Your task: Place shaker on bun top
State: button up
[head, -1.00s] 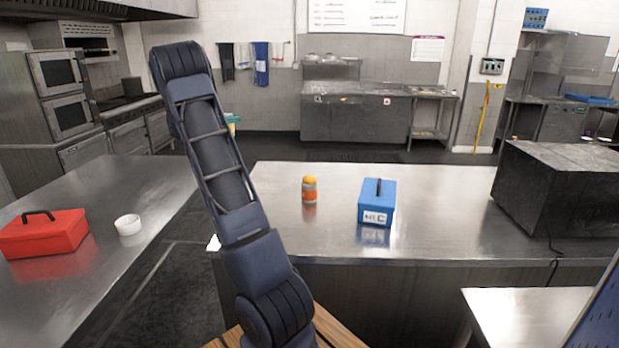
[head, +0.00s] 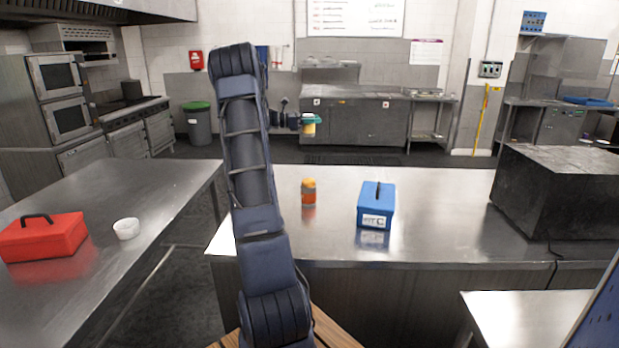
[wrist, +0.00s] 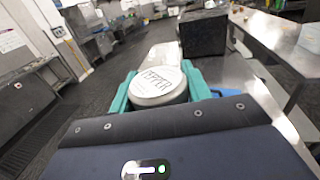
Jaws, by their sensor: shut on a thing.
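My gripper (head: 311,121) is raised above the far side of the middle counter in the head view, its teal fingers shut on the shaker (head: 308,129). In the wrist view the shaker's round silver lid (wrist: 158,85), lettered PEPPER, sits between the teal fingers, and its lower part is hidden. On the counter below stands an orange container (head: 308,197) with a rounded orange-yellow top (head: 308,183). That top may be the bun top, but it is too small to tell. The shaker is apart from it.
A blue box (head: 376,205) with a handle stands just right of the orange container. A large black box (head: 560,190) is at the counter's right. A red toolbox (head: 42,238) and a white bowl (head: 126,228) are on the left table. The counter's middle (head: 440,215) is clear.

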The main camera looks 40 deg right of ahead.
notch_tip(320, 180, down, 20)
jog(key=shift+r, duration=0.15)
dwell(0.5)
jog(key=o, duration=1.1)
